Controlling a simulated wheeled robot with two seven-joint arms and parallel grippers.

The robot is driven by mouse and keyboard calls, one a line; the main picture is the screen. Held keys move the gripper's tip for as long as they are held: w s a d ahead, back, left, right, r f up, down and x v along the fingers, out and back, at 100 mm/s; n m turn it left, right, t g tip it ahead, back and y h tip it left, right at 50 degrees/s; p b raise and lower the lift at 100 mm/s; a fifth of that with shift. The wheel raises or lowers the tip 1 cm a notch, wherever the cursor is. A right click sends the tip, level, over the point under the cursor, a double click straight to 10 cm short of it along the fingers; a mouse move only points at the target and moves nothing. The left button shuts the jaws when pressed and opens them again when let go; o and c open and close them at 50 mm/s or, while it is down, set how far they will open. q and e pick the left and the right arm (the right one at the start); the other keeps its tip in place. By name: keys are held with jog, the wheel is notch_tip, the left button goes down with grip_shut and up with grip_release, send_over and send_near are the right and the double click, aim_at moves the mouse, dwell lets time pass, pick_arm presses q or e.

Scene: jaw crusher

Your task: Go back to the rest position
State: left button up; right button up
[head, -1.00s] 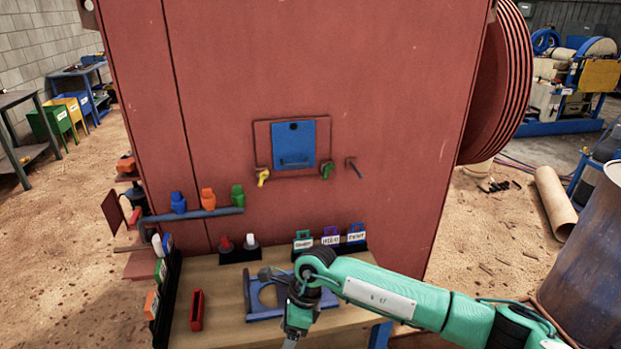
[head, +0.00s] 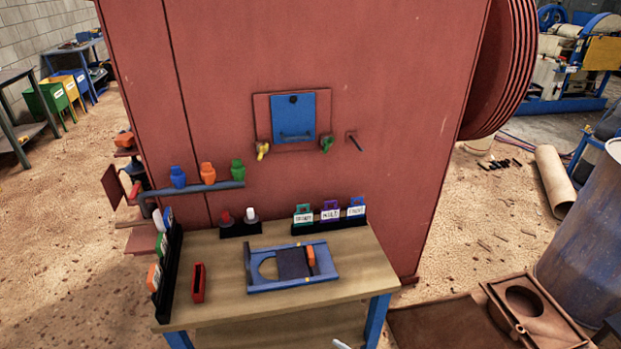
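Only a small pale tip (head: 341,345) shows at the bottom edge of the head view, below the table; it looks like the end of my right gripper. The rest of that gripper and its arm are out of view, so its opening is hidden. My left gripper is not in view. The wooden table (head: 345,262) stands clear of my arms. On it lies a blue frame (head: 262,287) with a round opening and a dark plate (head: 292,263) with an orange handle (head: 311,258).
A red open box (head: 198,284) and black racks with coloured tags stand on the table. The large red crusher (head: 390,120) rises behind it. A rusty part (head: 525,310) and a blue drum (head: 598,240) are at right. Sandy floor is open at left.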

jog(key=s+d+f+m+g+h, duration=0.25)
jog(key=s+d+f+m, duration=0.2)
jog(key=s+f, duration=0.4)
jog(key=s+d+f+m+g+h, duration=0.1)
jog(key=s+d+f+m+h, duration=0.2)
jog(key=s+d+f, duration=0.55)
jog(key=s+d+f+m+g+h, duration=0.25)
jog(key=s+f+m, duration=0.2)
jog(key=s, duration=0.75)
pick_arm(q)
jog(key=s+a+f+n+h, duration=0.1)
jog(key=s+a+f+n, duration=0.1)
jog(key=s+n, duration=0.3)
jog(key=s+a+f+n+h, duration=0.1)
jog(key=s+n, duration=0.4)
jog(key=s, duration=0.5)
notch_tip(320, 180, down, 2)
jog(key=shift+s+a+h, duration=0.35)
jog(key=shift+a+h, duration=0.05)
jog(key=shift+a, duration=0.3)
pick_arm(e)
jog(key=s+d+f+m+g, duration=0.1)
jog(key=s+f+g, duration=0.1)
jog(key=s, duration=0.7)
jog(key=s+d+f+m+g, duration=0.1)
jog(key=s+d+m, duration=0.1)
jog(key=s, duration=0.7)
jog(key=shift+d+f+g+h, duration=0.3)
jog(key=shift+f+g, duration=0.1)
